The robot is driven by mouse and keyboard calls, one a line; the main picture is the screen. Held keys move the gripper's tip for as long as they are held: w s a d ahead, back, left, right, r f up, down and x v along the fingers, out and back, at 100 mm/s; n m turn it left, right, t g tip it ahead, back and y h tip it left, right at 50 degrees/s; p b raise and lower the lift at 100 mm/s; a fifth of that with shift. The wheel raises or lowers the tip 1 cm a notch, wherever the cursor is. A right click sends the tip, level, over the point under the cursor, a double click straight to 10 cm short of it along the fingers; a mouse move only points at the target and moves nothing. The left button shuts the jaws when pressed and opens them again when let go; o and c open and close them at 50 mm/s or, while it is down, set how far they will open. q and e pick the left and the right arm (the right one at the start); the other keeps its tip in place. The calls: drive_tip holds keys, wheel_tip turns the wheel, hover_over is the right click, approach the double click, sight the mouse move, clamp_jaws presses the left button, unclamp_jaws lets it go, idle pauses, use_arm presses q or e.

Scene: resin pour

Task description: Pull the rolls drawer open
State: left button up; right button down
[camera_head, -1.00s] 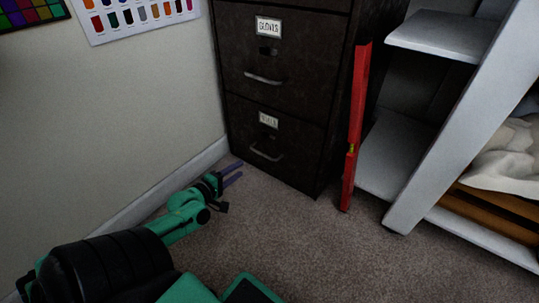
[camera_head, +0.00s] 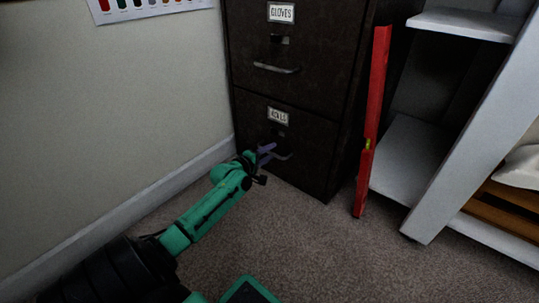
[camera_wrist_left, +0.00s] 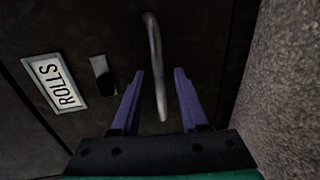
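The rolls drawer (camera_head: 305,155) is the bottom drawer of a dark filing cabinet and looks closed. Its label reads ROLLS in the left wrist view (camera_wrist_left: 54,83). Its curved metal handle (camera_wrist_left: 155,65) lies between the two purple fingers of my left gripper (camera_wrist_left: 160,85) in that view. The fingers are apart, with a gap on each side of the handle. In the head view my left gripper (camera_head: 267,155) is at the drawer front and partly covers the handle (camera_head: 283,156). My right gripper is not in view.
The gloves drawer (camera_head: 300,85) is above and closed. A red spirit level (camera_head: 371,120) leans upright beside the cabinet's right side. A pale shelf unit (camera_head: 470,130) stands further right. A wall (camera_head: 110,100) is close on the left. The carpet (camera_head: 330,255) before the cabinet is clear.

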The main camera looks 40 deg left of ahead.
use_arm(q)
clamp_jaws()
idle(1.3)
